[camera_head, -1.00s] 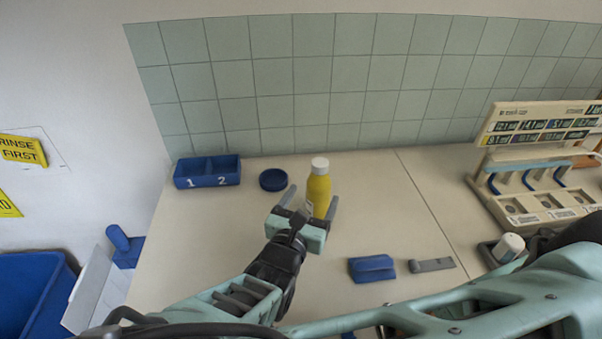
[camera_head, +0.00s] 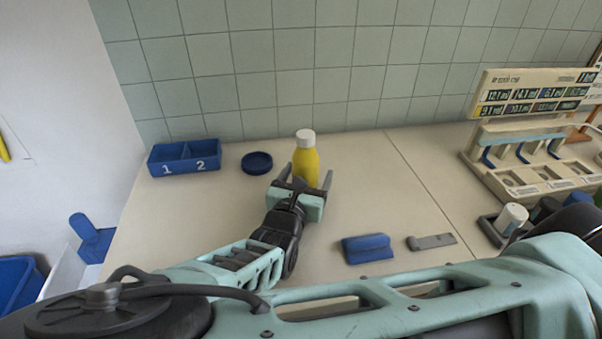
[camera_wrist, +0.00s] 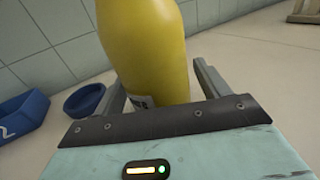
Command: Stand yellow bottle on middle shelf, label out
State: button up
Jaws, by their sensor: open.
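The yellow bottle (camera_head: 306,162) with a white cap stands upright on the counter in the head view. My gripper (camera_head: 305,176) is open, with its fingers on either side of the bottle's lower part. In the wrist view the bottle (camera_wrist: 148,45) fills the space between the open fingers (camera_wrist: 160,92), and a gap shows on the right side. A small part of a pale label (camera_wrist: 140,101) shows low on the bottle, facing my gripper. The bottle's base is hidden behind my gripper. No middle shelf is clearly identifiable in these views.
A blue two-compartment bin (camera_head: 184,158) marked 1 and 2 and a round blue dish (camera_head: 257,162) lie left of the bottle. A blue block (camera_head: 367,249) and grey bar (camera_head: 432,242) lie front right. A beige rack (camera_head: 530,150) stands at right. Tiled wall lies behind.

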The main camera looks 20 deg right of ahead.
jog(key=shift+w+d, duration=0.15)
jog(key=shift+r, duration=0.15)
jog(key=c, duration=1.5)
